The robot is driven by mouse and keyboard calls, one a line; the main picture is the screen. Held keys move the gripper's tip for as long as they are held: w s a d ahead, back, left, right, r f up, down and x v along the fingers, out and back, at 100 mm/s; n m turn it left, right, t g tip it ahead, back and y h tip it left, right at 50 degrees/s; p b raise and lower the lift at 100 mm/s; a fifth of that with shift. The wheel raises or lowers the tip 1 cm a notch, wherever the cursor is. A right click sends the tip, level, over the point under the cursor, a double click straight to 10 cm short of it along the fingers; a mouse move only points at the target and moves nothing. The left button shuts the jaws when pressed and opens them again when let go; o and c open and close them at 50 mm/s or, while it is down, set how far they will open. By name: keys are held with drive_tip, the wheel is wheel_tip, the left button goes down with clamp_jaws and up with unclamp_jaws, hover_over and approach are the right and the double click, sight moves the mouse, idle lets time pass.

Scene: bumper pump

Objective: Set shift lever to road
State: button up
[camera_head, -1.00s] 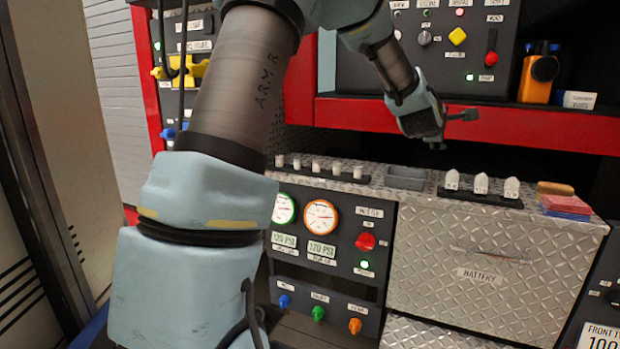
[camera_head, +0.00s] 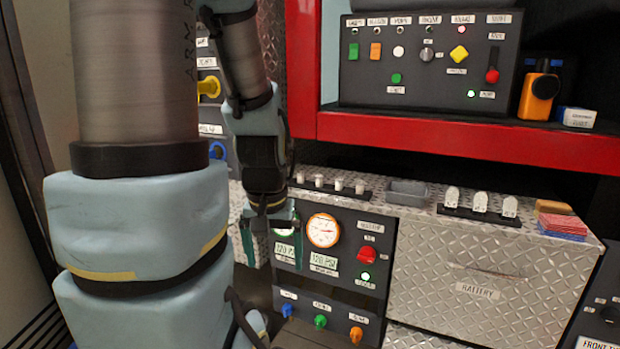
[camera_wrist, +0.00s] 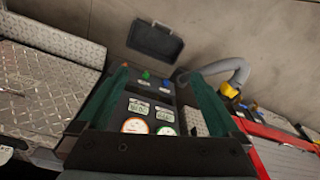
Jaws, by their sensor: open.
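The upper control panel (camera_head: 430,60) shows a red-knobbed lever (camera_head: 492,76) at its right end, at the low end of a vertical dark slot. Small labels sit above and below the slot; I cannot read them surely. A green light (camera_head: 471,93) glows beside the lever. My gripper (camera_head: 270,245) is open and empty, pointing down in front of the lower gauge panel, well left of and below the lever. In the wrist view its two dark green fingers (camera_wrist: 158,80) stand apart, with the gauge panel between and beyond them. The lever does not show in the wrist view.
A red shelf edge (camera_head: 460,136) juts out below the upper panel. An orange device (camera_head: 537,95) and a white box (camera_head: 577,118) stand on it at the right. Below are a diamond-plate battery box (camera_head: 480,270), a gauge panel with a red knob (camera_head: 366,254), and white switches (camera_head: 481,202).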

drive_tip(key=shift+c, duration=0.4)
